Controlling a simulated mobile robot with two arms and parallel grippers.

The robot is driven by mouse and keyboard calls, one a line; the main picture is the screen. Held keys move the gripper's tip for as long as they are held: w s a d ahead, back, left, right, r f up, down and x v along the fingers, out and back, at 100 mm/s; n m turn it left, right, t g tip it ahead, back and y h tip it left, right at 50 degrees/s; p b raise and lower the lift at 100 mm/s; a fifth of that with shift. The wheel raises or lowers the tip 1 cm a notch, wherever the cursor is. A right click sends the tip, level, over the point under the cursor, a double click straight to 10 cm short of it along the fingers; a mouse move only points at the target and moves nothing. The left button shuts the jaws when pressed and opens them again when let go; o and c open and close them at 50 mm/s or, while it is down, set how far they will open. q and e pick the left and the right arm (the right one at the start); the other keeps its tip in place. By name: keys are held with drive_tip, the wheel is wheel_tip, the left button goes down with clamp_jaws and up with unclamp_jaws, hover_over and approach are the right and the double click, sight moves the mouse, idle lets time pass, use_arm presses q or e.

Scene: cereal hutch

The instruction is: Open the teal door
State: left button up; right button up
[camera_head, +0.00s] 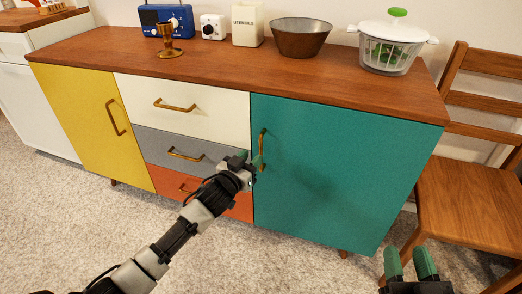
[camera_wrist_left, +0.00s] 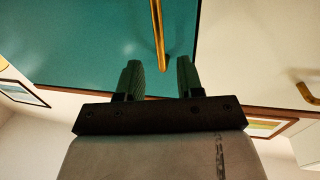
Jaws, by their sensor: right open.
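The teal door (camera_head: 340,170) is the right-hand front of the cabinet and looks closed. Its upright brass handle (camera_head: 262,147) is near the door's left edge. My left gripper (camera_head: 248,160) is at the lower part of the handle. In the left wrist view its two green fingers (camera_wrist_left: 159,70) are apart, with the brass handle (camera_wrist_left: 158,35) showing between them and a gap on each side. Whether a finger touches the handle cannot be told. My right gripper (camera_head: 409,262) is open and empty at the lower right, in front of the cabinet.
White, grey and orange drawers (camera_head: 185,118) sit left of the teal door, then a yellow door (camera_head: 90,120). A wooden chair (camera_head: 470,195) stands close to the cabinet's right side. A bowl (camera_head: 300,38) and salad spinner (camera_head: 390,48) stand on top. Carpet before the door is clear.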

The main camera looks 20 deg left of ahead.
sight(260, 148)
use_arm(q)
drive_tip(key=b+x, duration=0.1)
drive_tip(key=x, duration=0.3)
drive_tip(key=shift+w, duration=0.3)
drive_tip(key=shift+b+x, duration=0.35)
drive_tip(key=shift+x, duration=0.5)
use_arm(e)
drive_tip(key=shift+s+a+r+t+y, duration=0.1)
drive_tip(key=shift+s+r+t+y, duration=0.25)
drive_tip(key=shift+r+t, duration=0.55)
drive_tip(key=shift+s+a+r+t+y, duration=0.1)
drive_tip(key=shift+s+r+t+y, duration=0.25)
drive_tip(key=shift+r+t, duration=0.5)
drive_tip(key=shift+s+r+t+y, duration=0.2)
drive_tip(key=shift+s+r+t, duration=0.3)
drive_tip(key=shift+r+t, duration=0.4)
use_arm(q)
clamp_jaws()
